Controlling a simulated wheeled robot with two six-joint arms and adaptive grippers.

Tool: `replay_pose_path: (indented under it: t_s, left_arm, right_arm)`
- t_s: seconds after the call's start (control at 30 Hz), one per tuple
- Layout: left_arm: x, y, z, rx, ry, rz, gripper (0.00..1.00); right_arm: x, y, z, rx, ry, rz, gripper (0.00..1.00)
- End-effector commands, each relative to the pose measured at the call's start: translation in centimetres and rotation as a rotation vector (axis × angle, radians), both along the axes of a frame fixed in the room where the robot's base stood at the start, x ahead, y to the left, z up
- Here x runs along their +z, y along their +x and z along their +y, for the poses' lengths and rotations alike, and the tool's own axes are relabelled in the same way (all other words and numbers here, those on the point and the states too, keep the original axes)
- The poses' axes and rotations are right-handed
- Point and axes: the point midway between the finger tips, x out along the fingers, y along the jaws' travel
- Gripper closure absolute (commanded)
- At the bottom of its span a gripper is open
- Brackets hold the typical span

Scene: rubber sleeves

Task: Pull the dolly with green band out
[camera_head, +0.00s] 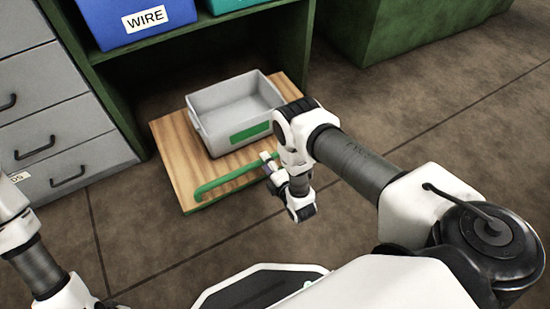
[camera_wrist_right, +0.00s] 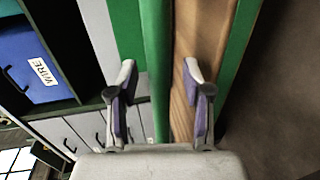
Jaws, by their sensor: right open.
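The dolly (camera_head: 168,150) is a flat wooden board with a green front edge and a green bar handle (camera_head: 228,181) along its front. A grey bin (camera_head: 205,131) with a green band (camera_head: 251,131) stands on it. My right gripper (camera_head: 268,162) is over the right part of the handle. In the right wrist view my right gripper (camera_wrist_right: 160,76) is open, with the green handle (camera_wrist_right: 156,45) running between its two fingers in the picture. I cannot tell whether the fingers touch it. My left gripper is out of view; only part of my left arm shows.
The dolly's back part is under a dark green shelf (camera_head: 119,97) holding a blue WIRE bin (camera_head: 130,38). Grey drawers (camera_head: 60,130) stand to the left. A green cabinet (camera_head: 400,30) is at the back right. The brown floor (camera_head: 150,235) before the dolly is clear.

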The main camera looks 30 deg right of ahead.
Motion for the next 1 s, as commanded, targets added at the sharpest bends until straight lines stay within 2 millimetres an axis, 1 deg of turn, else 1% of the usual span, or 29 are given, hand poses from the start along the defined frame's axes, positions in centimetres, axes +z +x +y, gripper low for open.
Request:
replay_pose_path:
  t_s: [0.03, 0.2, 0.3, 0.4, 0.53, 1.0]
  left_arm:
    - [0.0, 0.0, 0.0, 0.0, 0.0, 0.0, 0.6]
    - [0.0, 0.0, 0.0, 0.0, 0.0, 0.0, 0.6]
    - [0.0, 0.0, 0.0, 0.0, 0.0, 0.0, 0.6]
    - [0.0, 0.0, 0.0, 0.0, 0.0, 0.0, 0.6]
    - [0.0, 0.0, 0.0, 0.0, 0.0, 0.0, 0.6]
    - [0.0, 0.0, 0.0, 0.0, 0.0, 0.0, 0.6]
  right_arm:
    - [0.1, -1.2, -0.1, 0.0, 0.0, 0.005, 0.5]
    - [1.0, -5.6, -0.2, -0.001, 0.0, 0.008, 0.5]
    - [1.4, -7.8, -0.3, -0.001, 0.0, 0.005, 0.5]
    - [1.7, -9.2, -0.3, -0.001, 0.0, 0.003, 0.5]
    - [1.9, -9.9, -0.3, -0.001, 0.0, 0.002, 0.5]
    - [2.0, -9.7, -0.3, 0.0, 0.0, -0.001, 0.5]
